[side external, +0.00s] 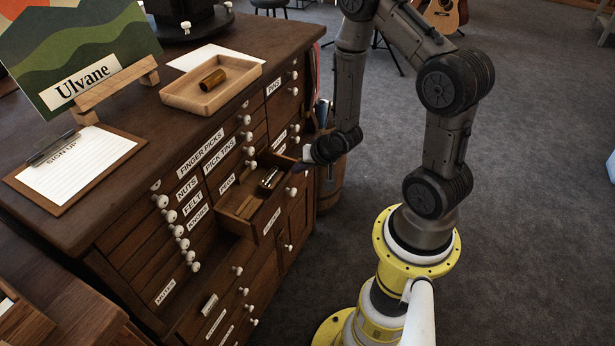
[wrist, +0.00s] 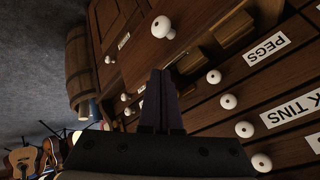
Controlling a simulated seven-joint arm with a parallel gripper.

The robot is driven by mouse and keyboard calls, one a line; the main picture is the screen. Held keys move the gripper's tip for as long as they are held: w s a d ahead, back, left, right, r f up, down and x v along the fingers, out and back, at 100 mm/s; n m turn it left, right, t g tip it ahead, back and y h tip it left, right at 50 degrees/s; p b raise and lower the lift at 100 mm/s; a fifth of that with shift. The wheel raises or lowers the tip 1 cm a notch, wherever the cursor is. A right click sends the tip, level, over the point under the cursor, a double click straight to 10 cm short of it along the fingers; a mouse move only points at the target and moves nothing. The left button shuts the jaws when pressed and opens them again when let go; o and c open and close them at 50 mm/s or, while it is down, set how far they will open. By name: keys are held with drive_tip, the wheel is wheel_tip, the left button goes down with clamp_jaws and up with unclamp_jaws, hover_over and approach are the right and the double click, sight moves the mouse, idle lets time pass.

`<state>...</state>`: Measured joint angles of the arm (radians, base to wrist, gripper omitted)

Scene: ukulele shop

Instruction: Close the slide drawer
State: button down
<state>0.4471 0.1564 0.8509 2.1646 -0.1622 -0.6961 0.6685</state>
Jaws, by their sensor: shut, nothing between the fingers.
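The slide drawer (side external: 288,203) is pulled out from the front of the dark wooden cabinet. Several small wooden pieces and shiny metal cylinders lie inside it. A white label is on its front, too small to read surely. In the wrist view, a drawer front with a white knob (wrist: 163,27) is just beyond the fingertips. My gripper (side external: 299,167) is shut and empty, by the far upper corner of the open drawer. Its dark fingers (wrist: 160,75) are together in the wrist view. I cannot tell whether they touch the drawer.
The cabinet (side external: 130,235) has many small shut drawers with white knobs. On its top are a wooden tray (side external: 212,98) holding a brown cylinder, a sign-up clipboard (side external: 75,170) and an Ulvane sign (side external: 75,45). A barrel (side external: 330,180) stands behind my gripper. The grey floor is open at right.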

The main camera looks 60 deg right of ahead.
drive_tip(key=s+d+m+g+h, duration=0.2)
drive_tip(key=s+m+h, duration=0.1)
drive_tip(key=s+m, duration=0.4)
drive_tip(key=shift+n, duration=0.6)
drive_tip(key=shift+w+a+r+x, duration=0.1)
drive_tip(key=shift+w+a+x, duration=0.2)
drive_tip(key=shift+x, duration=1.5)
drive_tip(key=shift+w+a+r+x, duration=0.1)
drive_tip(key=shift+w+x, duration=0.35)
drive_tip(key=shift+x, duration=1.35)
drive_tip(key=shift+w+a+r+x, duration=0.15)
drive_tip(key=shift+w+x, duration=0.2)
drive_tip(key=shift+x, duration=1.45)
drive_tip(key=shift+w, duration=0.1)
drive_tip(key=w, duration=1.3)
drive_tip(key=shift+w, duration=0.15)
drive_tip(key=shift+a, duration=0.1)
